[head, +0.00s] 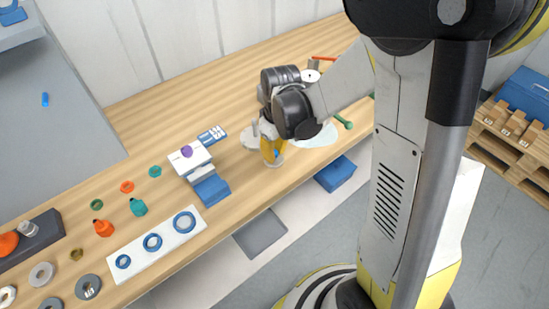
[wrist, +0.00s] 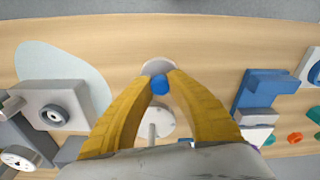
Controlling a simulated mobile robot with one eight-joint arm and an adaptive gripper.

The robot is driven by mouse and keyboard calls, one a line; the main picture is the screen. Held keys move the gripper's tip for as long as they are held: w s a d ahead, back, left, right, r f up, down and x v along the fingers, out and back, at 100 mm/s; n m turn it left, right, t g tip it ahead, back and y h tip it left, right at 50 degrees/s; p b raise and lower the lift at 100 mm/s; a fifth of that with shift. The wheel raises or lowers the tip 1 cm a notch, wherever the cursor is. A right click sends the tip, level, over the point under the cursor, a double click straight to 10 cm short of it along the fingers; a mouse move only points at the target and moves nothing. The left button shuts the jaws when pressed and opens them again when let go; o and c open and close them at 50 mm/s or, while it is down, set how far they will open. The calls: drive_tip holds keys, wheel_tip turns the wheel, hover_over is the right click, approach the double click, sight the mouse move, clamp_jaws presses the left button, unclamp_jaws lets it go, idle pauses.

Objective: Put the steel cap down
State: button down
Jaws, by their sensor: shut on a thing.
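My gripper (head: 271,152) is low over the front part of the wooden bench in the head view. In the wrist view, its two yellow fingers (wrist: 160,84) close in on a small blue knob (wrist: 160,85). A pale grey round piece, which looks like the steel cap (wrist: 155,67), shows just beyond the fingertips; the fingers hide part of it. It also shows as a pale rim under the fingers in the head view (head: 273,164). I cannot tell whether it touches the bench.
A pale round disc (wrist: 152,119) lies close to the fingers. A grey block fixture (wrist: 55,110) stands to the left in the wrist view. A blue-and-white stand (head: 206,184) and a white strip with blue rings (head: 137,262) are on the bench. The bench's front edge is near.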

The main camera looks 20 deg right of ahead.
drive_tip(key=shift+f, duration=0.75)
drive_tip(key=shift+f, duration=0.15)
drive_tip(key=c, duration=1.4)
unclamp_jaws()
